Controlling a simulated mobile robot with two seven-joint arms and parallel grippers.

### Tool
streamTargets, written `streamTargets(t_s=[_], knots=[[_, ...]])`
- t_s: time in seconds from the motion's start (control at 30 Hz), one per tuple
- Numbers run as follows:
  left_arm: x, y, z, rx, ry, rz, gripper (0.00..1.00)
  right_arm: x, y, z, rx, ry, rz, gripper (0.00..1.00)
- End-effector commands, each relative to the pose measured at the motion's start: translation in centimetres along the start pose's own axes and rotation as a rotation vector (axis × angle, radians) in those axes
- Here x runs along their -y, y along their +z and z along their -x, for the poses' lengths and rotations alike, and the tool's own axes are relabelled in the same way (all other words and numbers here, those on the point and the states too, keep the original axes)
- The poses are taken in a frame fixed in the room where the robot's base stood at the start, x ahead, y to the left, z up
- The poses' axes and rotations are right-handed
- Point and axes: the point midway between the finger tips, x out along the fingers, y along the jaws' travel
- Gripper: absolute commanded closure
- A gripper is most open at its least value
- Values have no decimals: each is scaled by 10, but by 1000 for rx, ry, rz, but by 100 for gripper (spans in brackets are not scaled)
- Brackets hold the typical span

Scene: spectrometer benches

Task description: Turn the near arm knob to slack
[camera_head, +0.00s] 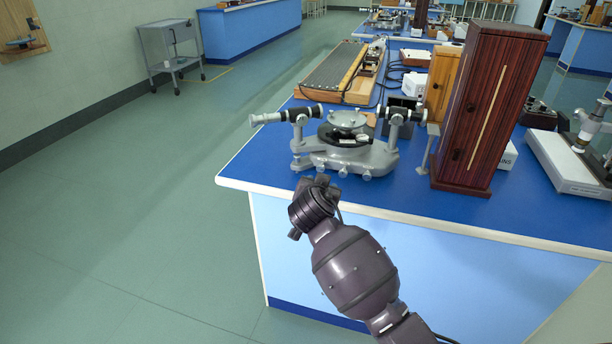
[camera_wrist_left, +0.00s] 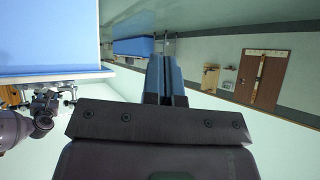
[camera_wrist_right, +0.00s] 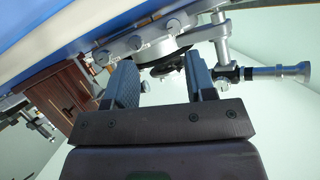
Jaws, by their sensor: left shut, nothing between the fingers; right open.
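The spectrometer (camera_head: 345,154) stands at the blue bench's front corner, a grey base with two black tubes and a round central table. Small grey knobs (camera_head: 343,171) line its near side. In the right wrist view similar knobs (camera_wrist_right: 135,42) show; I cannot tell which is the near arm knob. My right gripper (camera_head: 321,182) is just in front of the spectrometer's near side. The right wrist view shows its fingers (camera_wrist_right: 163,78) open, with a dark round part of the instrument (camera_wrist_right: 168,68) visible between them. My left gripper (camera_wrist_left: 172,78) is shut and empty, away from the instrument.
A tall dark wooden cabinet (camera_head: 488,108) stands right of the spectrometer on the blue bench (camera_head: 240,165). A long grey-topped apparatus (camera_head: 335,68) lies behind.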

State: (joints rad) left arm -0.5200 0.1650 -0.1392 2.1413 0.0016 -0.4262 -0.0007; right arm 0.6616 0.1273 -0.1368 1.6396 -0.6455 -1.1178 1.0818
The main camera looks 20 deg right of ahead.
Motion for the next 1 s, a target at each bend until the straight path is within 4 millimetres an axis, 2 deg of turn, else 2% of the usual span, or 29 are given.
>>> streamTargets(t_s=[0.17,0.33,0.8,1.0], knots=[[-2,5,-2,10,1,4,100,14,-16,-4,-28,21,-44,50],[-3,10,-3,19,2,10,100,15,-17,-15,-31,25,-47,50],[-5,32,-10,58,6,9,100,12,-16,-90,-28,25,-44,50],[-2,35,-13,64,6,-1,100,12,-18,-108,-29,23,-46,50]])
